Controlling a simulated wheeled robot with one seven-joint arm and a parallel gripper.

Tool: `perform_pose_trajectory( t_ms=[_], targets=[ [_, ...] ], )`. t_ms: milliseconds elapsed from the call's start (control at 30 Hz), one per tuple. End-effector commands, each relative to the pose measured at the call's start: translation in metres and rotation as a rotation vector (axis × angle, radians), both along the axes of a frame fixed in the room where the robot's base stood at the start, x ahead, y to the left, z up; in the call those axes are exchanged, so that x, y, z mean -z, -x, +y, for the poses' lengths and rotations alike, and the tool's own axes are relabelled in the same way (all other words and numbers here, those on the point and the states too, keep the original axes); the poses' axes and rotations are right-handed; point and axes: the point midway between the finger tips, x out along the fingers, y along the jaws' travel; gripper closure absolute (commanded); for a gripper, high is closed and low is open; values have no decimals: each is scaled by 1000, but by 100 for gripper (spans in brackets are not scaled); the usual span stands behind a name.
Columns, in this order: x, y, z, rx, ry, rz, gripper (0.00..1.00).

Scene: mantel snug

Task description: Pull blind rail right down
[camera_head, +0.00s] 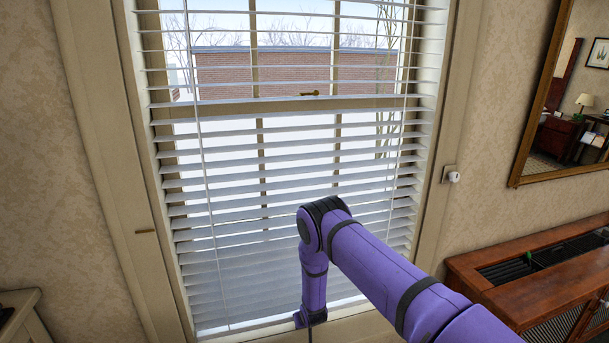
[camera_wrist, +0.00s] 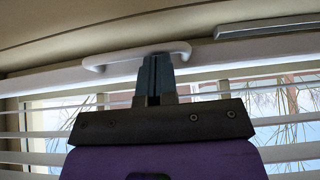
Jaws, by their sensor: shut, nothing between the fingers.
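The white slatted blind (camera_head: 290,205) hangs almost to the bottom of the window. Its bottom rail (camera_head: 240,325) runs just above the sill in the head view, partly behind my arm. In the wrist view the white rail (camera_wrist: 55,82) crosses the picture and carries a white bar handle (camera_wrist: 120,55). My gripper (camera_wrist: 157,62) is shut with nothing in it. Its fingertips overlap the handle near the handle's right end; I cannot tell whether they touch it. In the head view the fingers are hidden below my purple wrist.
A grey bar (camera_wrist: 265,27) lies beyond the rail in the wrist view. A wooden cabinet (camera_head: 480,265) stands right of the window, below a framed mirror (camera_head: 540,100). Thin blind cords (camera_head: 205,180) hang in front of the slats.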

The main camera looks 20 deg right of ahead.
Motion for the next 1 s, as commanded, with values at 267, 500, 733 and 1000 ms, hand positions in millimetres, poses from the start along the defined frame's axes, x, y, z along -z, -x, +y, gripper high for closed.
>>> perform_pose_trajectory(
  t_ms=[267,500,733,1000],
  targets=[
    [16,-1,0,1,-1,-1,100],
    [19,1,1,0,0,4,100],
    [18,2,3,-2,-2,9,100],
    [-23,-23,0,3,-1,-9,100]
  ],
)
